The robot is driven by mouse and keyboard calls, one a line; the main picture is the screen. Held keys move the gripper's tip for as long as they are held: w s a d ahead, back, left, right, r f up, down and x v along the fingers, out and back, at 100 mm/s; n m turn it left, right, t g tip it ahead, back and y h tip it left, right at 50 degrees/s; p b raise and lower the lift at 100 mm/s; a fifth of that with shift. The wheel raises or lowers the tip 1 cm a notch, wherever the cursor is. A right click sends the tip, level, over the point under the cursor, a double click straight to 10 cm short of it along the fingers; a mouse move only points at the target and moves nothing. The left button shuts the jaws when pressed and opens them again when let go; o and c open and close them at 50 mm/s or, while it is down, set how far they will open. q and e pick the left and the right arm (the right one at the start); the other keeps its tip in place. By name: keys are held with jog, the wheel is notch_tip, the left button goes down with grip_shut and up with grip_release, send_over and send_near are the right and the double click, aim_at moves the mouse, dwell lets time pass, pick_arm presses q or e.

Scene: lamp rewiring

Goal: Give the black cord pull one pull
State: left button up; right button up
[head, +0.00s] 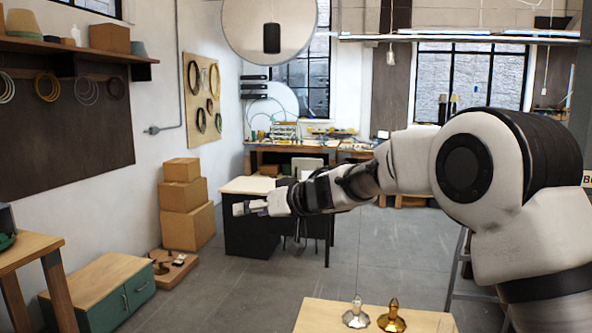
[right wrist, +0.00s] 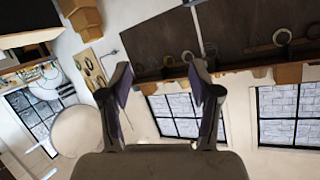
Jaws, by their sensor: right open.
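The black cord pull (head: 271,38) is a small dark cylinder hanging on a thin cord at the top of the head view, in front of a large pale round disc (head: 245,22). My right gripper (head: 246,208) reaches in from the right and shows well below the pull and slightly left of it, apart from it. In the right wrist view its two fingers (right wrist: 163,88) are spread with nothing between them. The pale disc also shows in that view (right wrist: 80,132), but I cannot make out the pull there. My left gripper is not in view.
A wooden table top (head: 318,317) at the bottom carries a silver fitting (head: 356,316) and a gold fitting (head: 392,318). A thin line rises above the silver one. A wall shelf (head: 45,46) is at left, with stacked boxes (head: 186,220) below. Open floor lies between.

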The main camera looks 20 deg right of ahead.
notch_tip(320, 180, up, 19)
jog(key=s+d+t, duration=0.2)
jog(key=d, duration=0.1)
jog(key=t+h, duration=0.2)
jog(key=t, duration=0.2)
send_near(278, 27)
jog(key=x, duration=0.4)
jog(key=p+x, duration=0.6)
jog(key=x, duration=0.1)
jog(key=shift+w+a+r, duration=0.15)
jog(key=shift+a, duration=0.05)
jog(key=shift+w+f, duration=0.2)
jog(key=shift+w, duration=0.25)
jog(key=shift+s, duration=0.1)
